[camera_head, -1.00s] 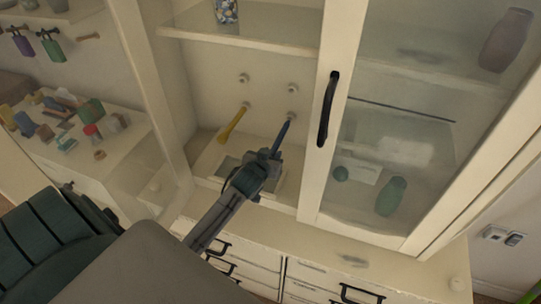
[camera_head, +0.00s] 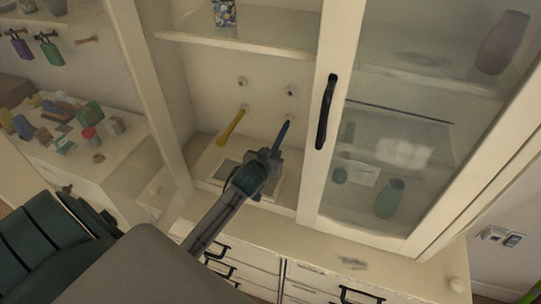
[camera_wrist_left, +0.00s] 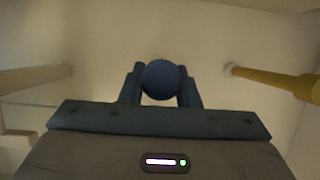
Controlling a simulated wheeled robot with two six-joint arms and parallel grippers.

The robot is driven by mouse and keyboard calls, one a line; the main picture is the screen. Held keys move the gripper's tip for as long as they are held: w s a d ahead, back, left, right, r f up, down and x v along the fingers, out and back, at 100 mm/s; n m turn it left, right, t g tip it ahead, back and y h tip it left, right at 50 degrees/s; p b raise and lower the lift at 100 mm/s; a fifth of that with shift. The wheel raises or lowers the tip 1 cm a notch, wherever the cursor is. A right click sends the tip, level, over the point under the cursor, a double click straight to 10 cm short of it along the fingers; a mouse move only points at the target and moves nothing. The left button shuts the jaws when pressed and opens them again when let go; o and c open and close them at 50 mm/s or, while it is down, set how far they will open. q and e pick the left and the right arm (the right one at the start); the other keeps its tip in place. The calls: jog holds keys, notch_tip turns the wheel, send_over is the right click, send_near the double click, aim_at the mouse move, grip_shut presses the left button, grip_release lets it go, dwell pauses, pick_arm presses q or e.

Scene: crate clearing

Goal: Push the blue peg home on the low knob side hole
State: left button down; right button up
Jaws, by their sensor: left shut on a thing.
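The blue peg (camera_head: 282,134) points up and back toward the lower right hole in the cabinet's back wall. Its far end is at or close to that hole; I cannot tell how deep it sits. My left gripper (camera_head: 268,156) is shut on the peg's near part. In the left wrist view the blue peg (camera_wrist_left: 160,79) shows as a round end between the fingers, hiding its shaft and the hole. A yellow peg (camera_head: 231,127) stands in the lower left hole; it also shows in the wrist view (camera_wrist_left: 275,82). My right gripper is not in view.
Two knobs, upper left (camera_head: 242,82) and upper right (camera_head: 290,92), sit above the pegs. A shelf (camera_head: 240,40) crosses above. A glass door (camera_head: 400,130) with a black handle (camera_head: 326,112) is close on the right. A cabinet post (camera_head: 160,100) stands on the left.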

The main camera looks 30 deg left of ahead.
pick_arm(q)
jog(key=shift+w+a, duration=0.2)
jog(key=shift+w, duration=0.5)
jog(key=c, duration=1)
grip_release()
jog(key=shift+s+d, duration=0.1)
jog(key=shift+s, duration=0.4)
jog(key=shift+b+v, duration=1.55)
jog(key=shift+v, duration=3.4)
